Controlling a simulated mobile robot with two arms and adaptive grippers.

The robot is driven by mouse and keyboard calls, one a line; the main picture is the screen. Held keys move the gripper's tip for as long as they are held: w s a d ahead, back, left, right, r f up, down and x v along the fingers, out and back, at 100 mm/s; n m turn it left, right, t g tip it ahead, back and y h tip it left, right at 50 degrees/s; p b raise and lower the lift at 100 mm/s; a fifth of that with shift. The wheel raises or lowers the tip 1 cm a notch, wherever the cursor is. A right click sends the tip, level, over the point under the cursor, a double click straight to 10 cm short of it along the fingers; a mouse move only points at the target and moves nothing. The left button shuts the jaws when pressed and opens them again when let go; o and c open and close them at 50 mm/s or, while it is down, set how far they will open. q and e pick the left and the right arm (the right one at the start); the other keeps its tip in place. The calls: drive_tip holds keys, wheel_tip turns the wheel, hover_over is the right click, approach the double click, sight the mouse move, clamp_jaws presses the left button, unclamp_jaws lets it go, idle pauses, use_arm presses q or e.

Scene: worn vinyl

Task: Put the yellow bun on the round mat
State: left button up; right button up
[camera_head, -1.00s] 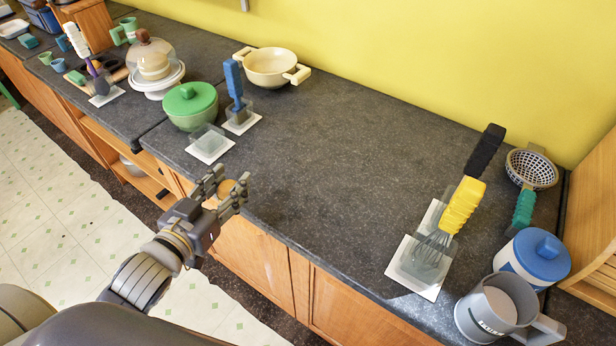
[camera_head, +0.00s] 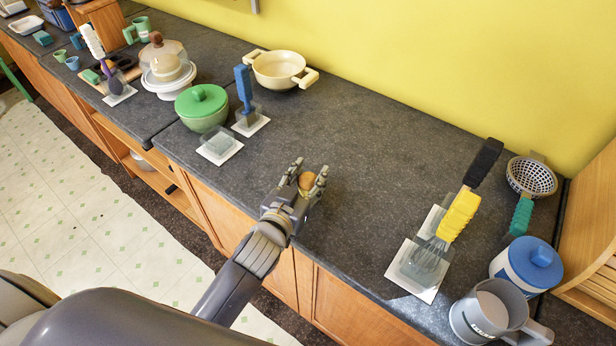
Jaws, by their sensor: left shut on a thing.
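My left gripper (camera_head: 307,180) is over the front part of the dark counter, left of the middle of its clear stretch. It is shut on a small tan-yellow bun (camera_head: 306,181), which shows between its two fingers. The fingers hide part of the bun. I cannot tell how far above the counter it is. I see no round mat in this view. My right gripper is not in view.
The dark counter (camera_head: 350,140) is clear around and behind my gripper. A green-lidded bowl (camera_head: 203,104), a blue-handled utensil (camera_head: 244,88) and a cream pot (camera_head: 280,69) stand left. A yellow-handled whisk (camera_head: 459,216), grey jug (camera_head: 489,312) and blue-lidded jar (camera_head: 526,264) stand right.

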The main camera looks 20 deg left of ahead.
use_arm(q)
drive_tip(key=shift+f, duration=0.65)
drive_tip(key=shift+f, duration=0.25)
drive_tip(key=o, duration=1.1)
drive_tip(key=shift+r, duration=0.1)
